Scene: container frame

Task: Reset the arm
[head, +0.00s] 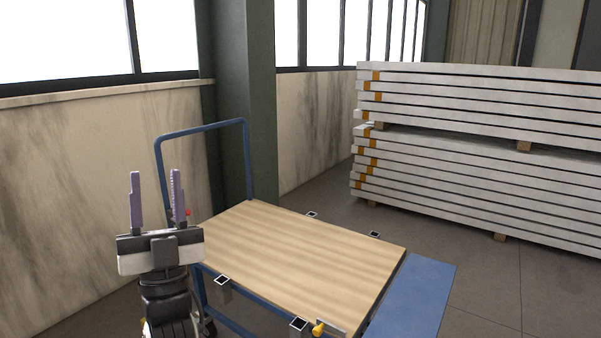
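My gripper (156,198) is raised at the left of the head view, with its two purple-grey fingers pointing up. The fingers are apart and nothing shows between them. The gripper is in front of the left end of a cart with a wooden top (300,258). Part of my arm shows below the gripper, at the bottom edge of the picture. The gripper and arm hide part of the cart's left side.
The cart has a blue handle frame (202,127) and a blue panel (412,298) at its right end. Its top is bare. Stacked pale slabs (480,150) stand at the back right. A wall (90,190) runs along the left. Floor (490,295) is clear at right.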

